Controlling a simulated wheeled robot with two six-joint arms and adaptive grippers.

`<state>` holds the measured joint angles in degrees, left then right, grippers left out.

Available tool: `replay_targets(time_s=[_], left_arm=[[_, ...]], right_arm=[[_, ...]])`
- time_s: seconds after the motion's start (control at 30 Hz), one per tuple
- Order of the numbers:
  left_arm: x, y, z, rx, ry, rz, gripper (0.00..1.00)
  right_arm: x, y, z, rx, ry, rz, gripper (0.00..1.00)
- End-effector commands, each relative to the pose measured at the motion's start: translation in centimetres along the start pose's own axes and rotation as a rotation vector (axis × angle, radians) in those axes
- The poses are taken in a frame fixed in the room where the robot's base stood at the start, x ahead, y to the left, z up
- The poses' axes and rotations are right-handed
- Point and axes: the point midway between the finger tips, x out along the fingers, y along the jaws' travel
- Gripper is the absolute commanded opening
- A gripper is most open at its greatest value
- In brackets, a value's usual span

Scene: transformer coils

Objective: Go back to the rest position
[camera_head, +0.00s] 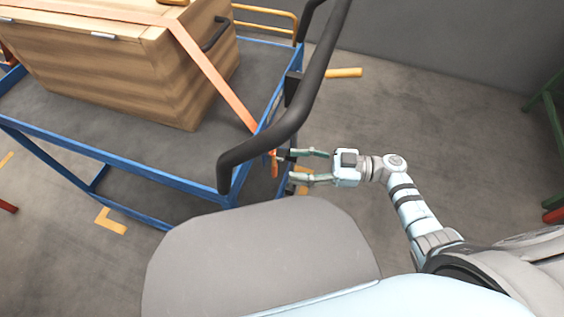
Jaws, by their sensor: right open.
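My right gripper (301,166) is open, its two fingers apart and pointing left. It is beside the near right corner of a blue-framed cart (150,219), close to the lower end of an orange strap (212,77). I cannot tell whether the fingers touch the strap's end or the cart. My right arm reaches in from the lower right. My left gripper does not show.
A wooden crate (112,75) stands on the cart under the strap. The cart's black handle (292,112) rises close to my right gripper. Open grey floor lies to the right, with a green frame (548,112) at the far right edge.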

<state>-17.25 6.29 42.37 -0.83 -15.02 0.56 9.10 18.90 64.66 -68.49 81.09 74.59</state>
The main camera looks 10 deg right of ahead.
Motion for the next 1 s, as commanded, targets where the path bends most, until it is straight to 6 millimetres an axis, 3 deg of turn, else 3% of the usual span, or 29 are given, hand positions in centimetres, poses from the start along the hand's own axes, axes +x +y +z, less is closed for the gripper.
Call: replay_targets(time_s=[0.1,0.23,0.37,0.63,0.73,0.8,0.87,0.9,0.97,1.0], left_arm=[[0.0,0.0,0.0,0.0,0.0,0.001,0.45],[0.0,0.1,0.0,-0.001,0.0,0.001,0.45],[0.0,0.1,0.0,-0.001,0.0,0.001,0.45],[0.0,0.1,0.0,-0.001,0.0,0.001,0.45],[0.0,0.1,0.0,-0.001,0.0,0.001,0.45],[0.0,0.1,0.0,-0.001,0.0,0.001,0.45],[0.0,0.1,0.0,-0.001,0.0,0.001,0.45],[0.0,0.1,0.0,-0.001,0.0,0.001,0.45],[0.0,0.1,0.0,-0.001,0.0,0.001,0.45],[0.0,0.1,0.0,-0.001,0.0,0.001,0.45]], right_arm=[[-3.3,0.0,0.1,0.001,-0.004,-0.001,0.49],[-5.8,0.0,0.0,0.001,-0.001,-0.001,0.49],[-6.8,0.0,0.0,0.0,0.001,-0.002,0.49],[-6.8,0.2,0.0,-0.036,-0.002,0.008,0.49],[-7.2,4.0,0.3,-0.18,-0.028,0.181,0.49],[-8.9,8.9,0.8,-0.291,-0.071,0.426,0.49],[-12.1,13.1,3.3,-0.327,-0.17,0.716,0.49],[-14.9,14.3,6.7,-0.295,-0.283,0.893,0.49],[-18.7,13.6,12.4,-0.195,-0.474,1.076,0.49],[-20.7,11.8,16.2,-0.113,-0.596,1.147,0.49]])
